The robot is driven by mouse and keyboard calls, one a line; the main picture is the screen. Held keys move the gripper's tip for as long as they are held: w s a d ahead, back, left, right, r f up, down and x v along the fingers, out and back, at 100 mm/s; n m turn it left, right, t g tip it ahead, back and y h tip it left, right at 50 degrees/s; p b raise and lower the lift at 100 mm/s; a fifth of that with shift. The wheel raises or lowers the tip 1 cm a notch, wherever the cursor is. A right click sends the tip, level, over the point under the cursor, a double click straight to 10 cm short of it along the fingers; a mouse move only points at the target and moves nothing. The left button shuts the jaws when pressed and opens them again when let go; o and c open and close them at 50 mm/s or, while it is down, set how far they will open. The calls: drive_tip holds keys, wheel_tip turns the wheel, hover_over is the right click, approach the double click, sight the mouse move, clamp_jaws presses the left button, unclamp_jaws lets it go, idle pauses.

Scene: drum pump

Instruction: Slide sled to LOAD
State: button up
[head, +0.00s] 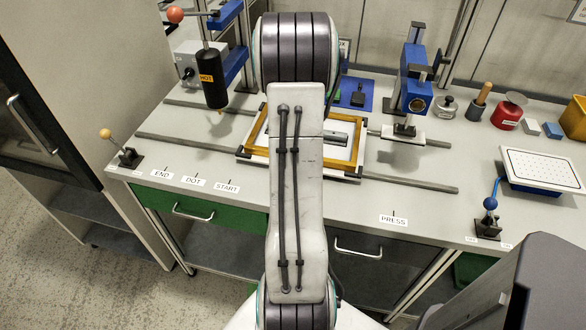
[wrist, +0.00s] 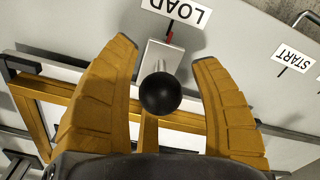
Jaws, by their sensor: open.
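The sled (head: 256,131) is a yellow frame on two rails, partly hidden behind my arm in the head view. In the wrist view its yellow frame (wrist: 190,123) carries a metal bracket (wrist: 156,54) with a round black knob (wrist: 162,94). My gripper (wrist: 166,51) is open, with one finger on each side of the knob; a gap shows on both sides. A red pointer (wrist: 169,38) at the bracket's end is close to the LOAD label (wrist: 178,12), near its middle. My gripper and the LOAD label are hidden in the head view.
END (head: 162,174), DOT (head: 194,182) and START (head: 226,188) labels lie left along the front edge; PRESS (head: 393,220) lies right. A black HOT tool (head: 212,78) stands over the rails at left, a blue press (head: 414,85) at right. Small levers stand at both front corners.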

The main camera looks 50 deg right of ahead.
wheel_tip(320, 180, up, 12)
drive_tip(key=shift+r, duration=0.1)
idle(0.7)
idle(0.7)
